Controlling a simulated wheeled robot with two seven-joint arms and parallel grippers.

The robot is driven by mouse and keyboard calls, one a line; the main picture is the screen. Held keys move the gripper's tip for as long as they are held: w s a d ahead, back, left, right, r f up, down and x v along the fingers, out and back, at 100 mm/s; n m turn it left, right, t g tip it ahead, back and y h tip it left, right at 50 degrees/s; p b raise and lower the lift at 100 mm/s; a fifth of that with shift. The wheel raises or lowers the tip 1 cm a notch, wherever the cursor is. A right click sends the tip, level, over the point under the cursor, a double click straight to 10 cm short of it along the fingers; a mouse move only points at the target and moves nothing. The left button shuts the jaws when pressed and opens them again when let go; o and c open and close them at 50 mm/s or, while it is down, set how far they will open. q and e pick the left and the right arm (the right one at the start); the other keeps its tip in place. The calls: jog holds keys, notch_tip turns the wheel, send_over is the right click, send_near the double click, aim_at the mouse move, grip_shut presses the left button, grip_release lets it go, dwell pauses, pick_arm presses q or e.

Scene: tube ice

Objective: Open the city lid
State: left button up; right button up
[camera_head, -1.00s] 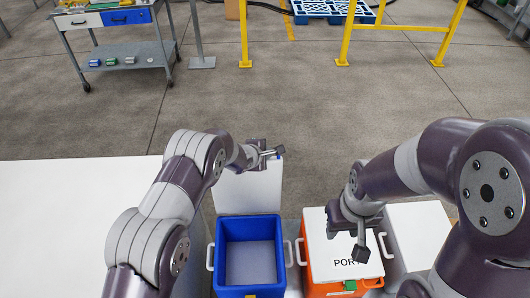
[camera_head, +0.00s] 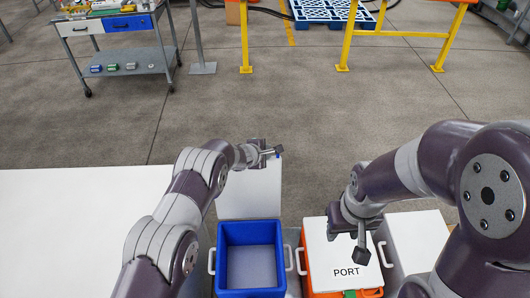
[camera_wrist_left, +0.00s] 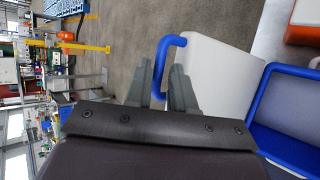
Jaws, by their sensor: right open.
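A blue box (camera_head: 222,262) stands open at the front centre, its inside empty. Its white lid (camera_head: 250,198) stands raised behind the box; no label shows on it. In the left wrist view the lid (camera_wrist_left: 215,75) carries a blue handle (camera_wrist_left: 163,60). My left gripper (camera_head: 270,152) is at the lid's top edge. In the left wrist view its fingers (camera_wrist_left: 161,82) are apart, with part of the handle between them. My right gripper (camera_head: 361,245) is open above the closed white lid marked PORT (camera_head: 325,262) of an orange box (camera_head: 304,262).
Another white-lidded box (camera_head: 420,235) stands right of the orange one. A white table surface (camera_head: 70,230) fills the left. Beyond is open concrete floor, with a grey cart (camera_head: 130,60), yellow rails (camera_head: 400,30) and a blue pallet (camera_head: 330,10).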

pick_arm(q)
jog(key=shift+o, duration=0.5)
jog(key=shift+s, duration=0.1)
jog(key=shift+s+a, duration=0.1)
jog(key=shift+s+a+r+b, duration=0.15)
jog(key=shift+s+r+b, duration=0.1)
jog(key=shift+r+b, duration=0.05)
jog(key=b+v, duration=0.3)
jog(key=v, duration=0.8)
jog(key=shift+s+a+r, duration=0.15)
jog(key=shift+s+r, duration=0.05)
